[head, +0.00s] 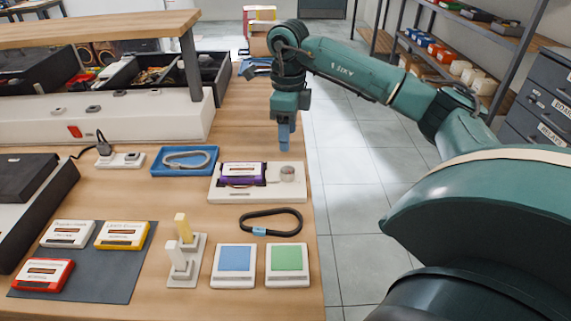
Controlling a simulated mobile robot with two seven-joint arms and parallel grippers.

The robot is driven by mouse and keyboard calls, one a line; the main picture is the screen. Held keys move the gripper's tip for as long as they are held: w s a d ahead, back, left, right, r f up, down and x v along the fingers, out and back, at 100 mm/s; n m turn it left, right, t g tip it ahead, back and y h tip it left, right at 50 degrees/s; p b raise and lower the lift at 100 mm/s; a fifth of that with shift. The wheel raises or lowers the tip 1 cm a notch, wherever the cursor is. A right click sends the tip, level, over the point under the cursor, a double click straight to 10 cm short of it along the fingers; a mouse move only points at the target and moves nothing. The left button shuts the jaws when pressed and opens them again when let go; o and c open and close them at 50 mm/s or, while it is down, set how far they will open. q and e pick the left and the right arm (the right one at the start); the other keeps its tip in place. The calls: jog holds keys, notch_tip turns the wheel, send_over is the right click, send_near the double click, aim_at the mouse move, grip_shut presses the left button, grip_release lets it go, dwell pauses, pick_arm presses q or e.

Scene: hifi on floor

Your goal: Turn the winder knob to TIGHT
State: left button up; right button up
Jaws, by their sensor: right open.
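The winder (225,189) is a white base lying on the wooden bench near its right edge. A purple cassette (243,171) sits on it. The round grey winder knob (287,173) stands at the right end of the base. My right gripper (284,146) points down with blue fingertips just above and behind the knob, apart from it as far as I can see. It is open and holds nothing visible. Any TIGHT marking is too small to read. My left gripper is not in view.
A blue tray (158,170) with a grey cable lies left of the winder. A black belt loop (270,233), blue pad (234,258) and green pad (287,258) lie in front. Cassettes rest on a dark mat (108,284). The bench edge drops to tiled floor at right.

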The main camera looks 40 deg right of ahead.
aim_at(287, 170)
notch_tip(287, 170, down, 10)
jog(key=shift+f, duration=0.1)
dwell(0.4)
jog(key=c, duration=1)
